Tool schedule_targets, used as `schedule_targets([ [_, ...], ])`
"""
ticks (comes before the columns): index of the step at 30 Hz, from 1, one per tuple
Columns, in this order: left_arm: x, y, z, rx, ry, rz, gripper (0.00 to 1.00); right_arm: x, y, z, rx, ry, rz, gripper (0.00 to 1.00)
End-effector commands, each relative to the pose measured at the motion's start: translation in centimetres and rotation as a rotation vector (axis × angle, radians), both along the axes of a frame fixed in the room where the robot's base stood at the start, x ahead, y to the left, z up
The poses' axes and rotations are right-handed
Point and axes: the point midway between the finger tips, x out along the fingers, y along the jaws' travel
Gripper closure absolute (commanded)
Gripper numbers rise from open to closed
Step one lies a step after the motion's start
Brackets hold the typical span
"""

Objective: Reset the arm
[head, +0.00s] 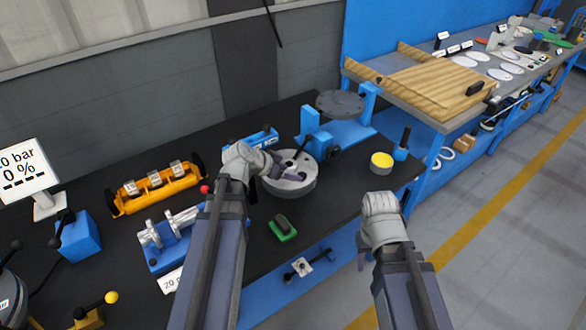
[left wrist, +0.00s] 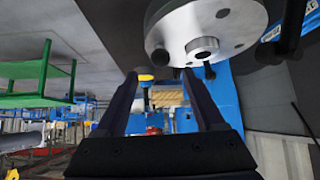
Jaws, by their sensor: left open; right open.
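A round grey flanged shell (head: 289,181) with holes in its top sits on the black bench. My left gripper (head: 274,163) is beside its left side in the head view, partly hidden by my own wrist. In the left wrist view the shell (left wrist: 232,22) fills the top, close to the right finger, and the gap between the two spread fingers (left wrist: 160,74) holds nothing. I cannot tell if a finger touches the shell. My right gripper (head: 362,252) hangs past the bench's front edge, away from the shell, mostly hidden behind its wrist.
A blue stand with a grey disc (head: 341,103) is behind the shell. A yellow-topped cylinder (head: 381,162), a green block (head: 283,228), an orange holder (head: 156,189) and a blue fixture (head: 168,256) are around it. The floor at right is clear.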

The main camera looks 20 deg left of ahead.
Motion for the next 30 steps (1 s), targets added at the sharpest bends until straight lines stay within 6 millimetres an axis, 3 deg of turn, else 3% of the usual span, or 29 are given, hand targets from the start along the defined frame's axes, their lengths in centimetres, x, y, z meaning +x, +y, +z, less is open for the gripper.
schedule_targets([
  [19, -0.1, -0.4, -0.2, 0.0, 0.009, -0.004, 0.3, 0.0, 0.0, -0.1, 0.0, 0.0, 0.0, 0.53],
  [23, -1.7, -3.7, -1.4, 0.004, 0.103, -0.031, 0.3, 0.0, 0.0, -0.1, 0.0, 0.0, 0.0, 0.53],
  [27, -6.0, -9.6, -3.8, 0.051, 0.32, -0.048, 0.3, 0.0, 0.0, -0.1, 0.0, 0.0, 0.0, 0.53],
  [30, -9.7, -12.8, -5.3, 0.127, 0.474, -0.021, 0.3, 0.0, 0.0, -0.1, 0.0, 0.0, 0.0, 0.53],
])
